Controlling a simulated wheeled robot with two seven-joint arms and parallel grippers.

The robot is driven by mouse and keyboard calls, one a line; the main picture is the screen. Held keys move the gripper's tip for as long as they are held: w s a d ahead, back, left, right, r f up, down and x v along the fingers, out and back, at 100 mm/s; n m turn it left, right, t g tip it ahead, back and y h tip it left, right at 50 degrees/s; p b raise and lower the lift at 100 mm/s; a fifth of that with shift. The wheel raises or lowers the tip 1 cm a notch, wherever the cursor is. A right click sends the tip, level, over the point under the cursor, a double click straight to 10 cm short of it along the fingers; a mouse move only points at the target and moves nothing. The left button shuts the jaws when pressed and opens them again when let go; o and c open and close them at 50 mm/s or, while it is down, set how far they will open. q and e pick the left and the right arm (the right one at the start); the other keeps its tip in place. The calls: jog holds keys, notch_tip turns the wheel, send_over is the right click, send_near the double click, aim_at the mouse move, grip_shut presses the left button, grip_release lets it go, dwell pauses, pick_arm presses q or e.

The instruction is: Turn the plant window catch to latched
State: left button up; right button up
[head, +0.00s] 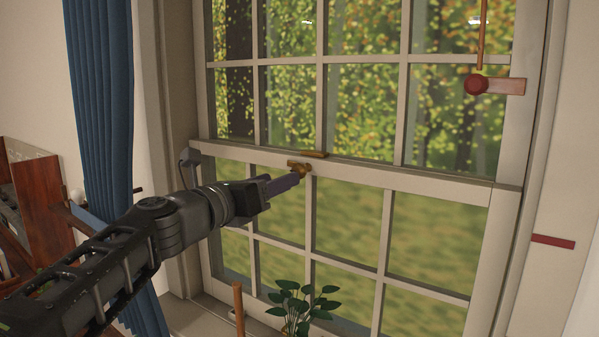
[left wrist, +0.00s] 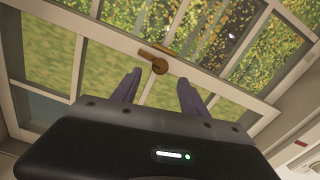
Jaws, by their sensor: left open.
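The window catch (head: 301,168) is a small brass-brown piece on the middle rail of the white window, with a short bar (head: 314,154) just above and to its right. In the left wrist view the catch (left wrist: 158,66) shows a round knob and a lever pointing to the upper left. My left gripper (head: 297,179) is at the rail, close to the catch. In the left wrist view its two fingers (left wrist: 157,88) are spread apart, with the catch beyond the gap between their tips and nothing held. Contact cannot be told. My right gripper is not in view.
A potted plant (head: 297,308) stands at the sill below the gripper. A blue curtain (head: 100,100) hangs at the left, beside a brown wooden shelf (head: 40,205).

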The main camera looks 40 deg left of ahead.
aim_at(302, 170)
pick_arm(q)
jog(key=w, duration=0.8)
jog(key=shift+c, duration=0.4)
grip_shut()
